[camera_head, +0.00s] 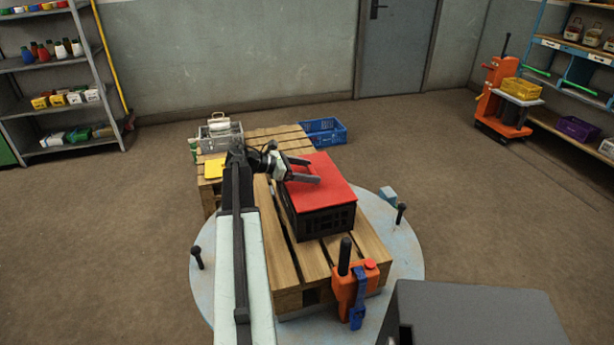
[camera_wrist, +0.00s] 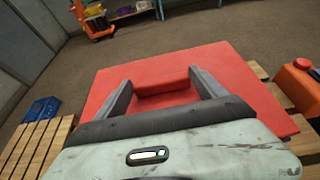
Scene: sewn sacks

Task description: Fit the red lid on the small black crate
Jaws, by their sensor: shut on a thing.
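The red lid (camera_head: 328,188) lies flat over the top of the small black crate (camera_head: 326,222), which stands on the wooden pallet. From the head view the lid looks about level and covers the crate's top; whether it is fully seated I cannot tell. My gripper (camera_head: 316,171) is over the lid from the left. In the wrist view, the fingers of my gripper (camera_wrist: 162,85) are on either side of a raised red block on the lid (camera_wrist: 245,90), shut on this handle. The crate is hidden under the lid in the wrist view.
The wooden pallet (camera_head: 290,262) sits on a round grey plate (camera_head: 400,262). An orange device (camera_head: 350,290) with a black handle stands at the pallet's near edge. A grey crate (camera_head: 221,135) and a yellow item (camera_head: 214,168) are behind left; a blue crate (camera_head: 323,132) is behind.

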